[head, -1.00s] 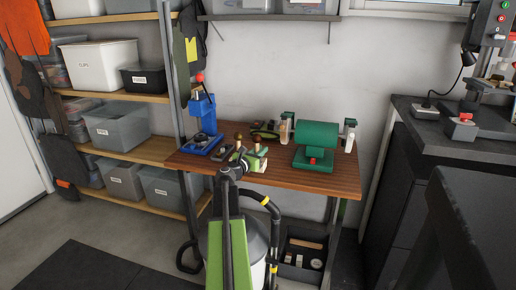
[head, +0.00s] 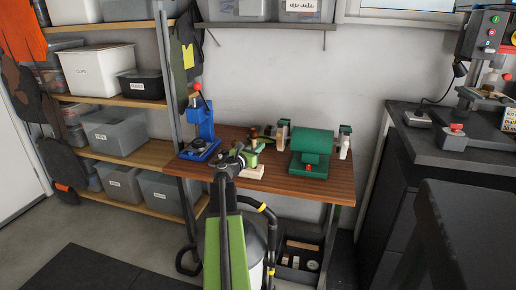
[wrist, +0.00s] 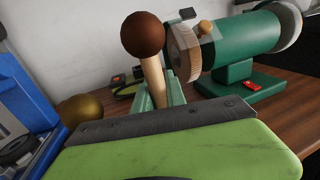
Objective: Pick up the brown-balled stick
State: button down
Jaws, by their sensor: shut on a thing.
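The brown-balled stick (wrist: 152,72) stands slightly tilted in the wrist view, with a dark brown ball on top of a pale wooden shaft. My gripper (wrist: 160,95) is shut on the shaft, below the ball. The lower end of the stick is hidden behind the dark bar and green body of my gripper. In the head view my gripper (head: 241,156) is over the front of the wooden workbench (head: 310,187).
A green bench grinder (head: 312,141) stands to the right and a blue press (head: 201,130) to the left. A brass-coloured ball (wrist: 82,108) is left of the stick in the wrist view. A pale block (head: 250,172) lies by my gripper. The bench's front right is clear.

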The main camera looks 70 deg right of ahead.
notch_tip(320, 180, up, 13)
jog(key=p, duration=1.1)
